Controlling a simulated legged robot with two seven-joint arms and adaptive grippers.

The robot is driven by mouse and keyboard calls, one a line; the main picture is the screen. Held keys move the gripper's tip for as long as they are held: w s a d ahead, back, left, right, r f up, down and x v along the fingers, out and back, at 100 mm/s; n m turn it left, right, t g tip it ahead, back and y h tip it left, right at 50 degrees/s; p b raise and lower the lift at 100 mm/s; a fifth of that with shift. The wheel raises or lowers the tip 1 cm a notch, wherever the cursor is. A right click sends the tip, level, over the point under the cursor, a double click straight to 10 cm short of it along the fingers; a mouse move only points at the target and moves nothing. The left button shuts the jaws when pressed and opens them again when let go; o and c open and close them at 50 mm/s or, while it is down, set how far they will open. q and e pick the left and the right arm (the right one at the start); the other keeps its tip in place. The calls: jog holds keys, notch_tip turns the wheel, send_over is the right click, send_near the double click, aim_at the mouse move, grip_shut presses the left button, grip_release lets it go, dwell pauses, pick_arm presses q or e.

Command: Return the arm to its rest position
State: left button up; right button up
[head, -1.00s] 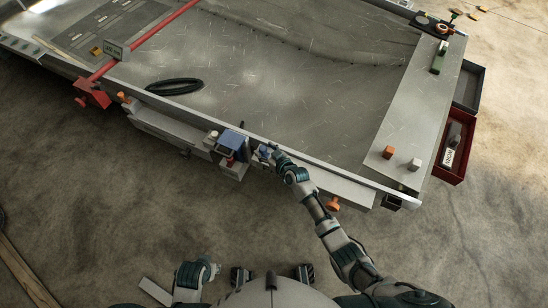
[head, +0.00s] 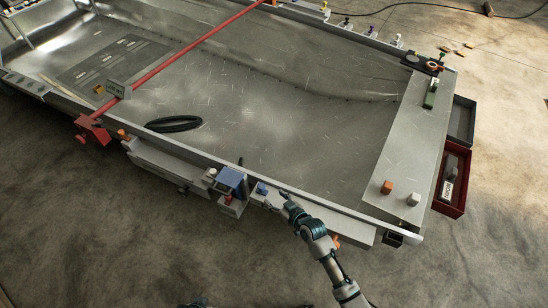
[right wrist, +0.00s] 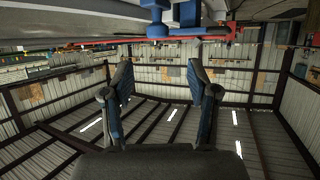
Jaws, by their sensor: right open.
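My right arm reaches up from the lower right in the head view. Its gripper (head: 287,199) is at the near edge of the metal hull, just right of a small blue part (head: 262,188). In the right wrist view the two fingers of this gripper (right wrist: 162,88) stand wide apart with nothing between them. A blue fitting (right wrist: 188,14) shows above them at the top edge. I cannot tell whether the gripper touches the hull edge. Only a dark sliver, likely of my left arm, shows at the bottom edge of the head view; its fingers are hidden.
A blue box (head: 230,181) and an orange knob (head: 336,241) are on the near side. A red bin (head: 453,190) stands right. The near floor is clear.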

jog(key=s+d+f+m+g+h, duration=0.1)
jog(key=s+d+f+g+h, duration=0.2)
jog(key=s, duration=0.6)
jog(key=s+d+f+m+g, duration=0.1)
jog(key=s+d+f+g, duration=0.3)
jog(key=s, duration=0.6)
jog(key=s+d+r+m+g+h, duration=0.1)
jog(key=s+d+h, duration=0.1)
jog(key=s+d, duration=0.5)
jog(key=s+d+r+m+g+h, duration=0.15)
jog(key=s+d, duration=0.25)
jog(key=s, duration=0.6)
pick_arm(q)
jog(key=s+f+p, duration=0.2)
jog(key=f+p, duration=0.1)
jog(key=f, duration=0.5)
jog(key=s+f+p, duration=0.2)
jog(key=f+p, duration=0.1)
jog(key=f, duration=0.6)
jog(key=shift+a+f+g+p, duration=0.15)
jog(key=shift+f+g+p, duration=0.15)
jog(key=shift+p, duration=0.1)
pick_arm(e)
jog(key=s+f, duration=0.3)
jog(key=f, duration=1.8)
jog(key=shift+a+f, duration=0.25)
jog(key=shift+s+h, duration=0.1)
jog(key=shift+h, duration=0.15)
